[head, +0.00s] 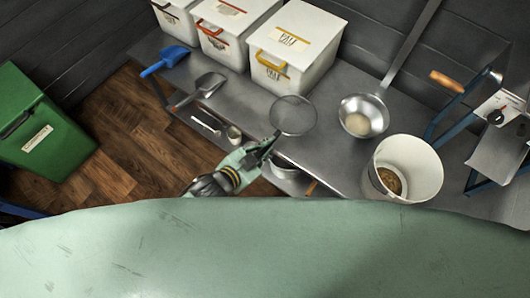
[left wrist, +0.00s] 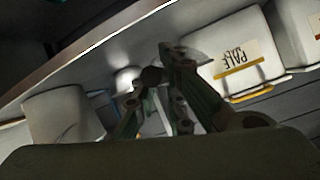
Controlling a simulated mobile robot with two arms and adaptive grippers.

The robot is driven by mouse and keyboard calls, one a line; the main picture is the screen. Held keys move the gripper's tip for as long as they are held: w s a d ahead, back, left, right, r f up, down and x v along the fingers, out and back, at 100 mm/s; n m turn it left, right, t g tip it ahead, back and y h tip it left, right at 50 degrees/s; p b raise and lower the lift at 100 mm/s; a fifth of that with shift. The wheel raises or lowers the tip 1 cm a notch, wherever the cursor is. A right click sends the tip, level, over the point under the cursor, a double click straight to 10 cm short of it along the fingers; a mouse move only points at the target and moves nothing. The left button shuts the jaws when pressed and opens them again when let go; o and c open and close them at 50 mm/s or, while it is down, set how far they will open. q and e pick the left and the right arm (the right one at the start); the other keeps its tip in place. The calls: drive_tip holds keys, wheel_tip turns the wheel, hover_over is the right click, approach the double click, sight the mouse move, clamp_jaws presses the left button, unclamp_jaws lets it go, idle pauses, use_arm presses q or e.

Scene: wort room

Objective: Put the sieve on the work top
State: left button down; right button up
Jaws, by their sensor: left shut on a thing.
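The sieve (head: 292,115), a round fine mesh with a thin dark rim, is over the front part of the grey metal work top (head: 335,150) in the head view. My left gripper (head: 268,147) is shut on the sieve's handle end, at the front edge of the work top. I cannot tell whether the mesh touches the surface or hangs just above it. In the left wrist view my left gripper's fingers (left wrist: 155,85) are in the middle, and the sieve is not clearly made out there. My right gripper is not in view.
A steel ladle (head: 363,116) and a white bucket (head: 412,160) with grain stand right of the sieve. White bins (head: 297,50) line the back. A green bin (head: 40,130) stands on the floor.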

use_arm(q)
drive_tip(key=shift+f+b, duration=0.3)
drive_tip(key=shift+f, duration=1.7)
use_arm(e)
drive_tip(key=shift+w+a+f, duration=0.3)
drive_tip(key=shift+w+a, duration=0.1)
use_arm(q)
drive_tip(key=shift+f, duration=0.1)
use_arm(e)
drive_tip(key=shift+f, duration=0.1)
use_arm(q)
drive_tip(key=c, duration=1.8)
unclamp_jaws()
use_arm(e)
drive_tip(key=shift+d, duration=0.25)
use_arm(q)
drive_tip(key=shift+a, duration=0.1)
drive_tip(key=p+v, duration=0.1)
drive_tip(key=v, duration=1.1)
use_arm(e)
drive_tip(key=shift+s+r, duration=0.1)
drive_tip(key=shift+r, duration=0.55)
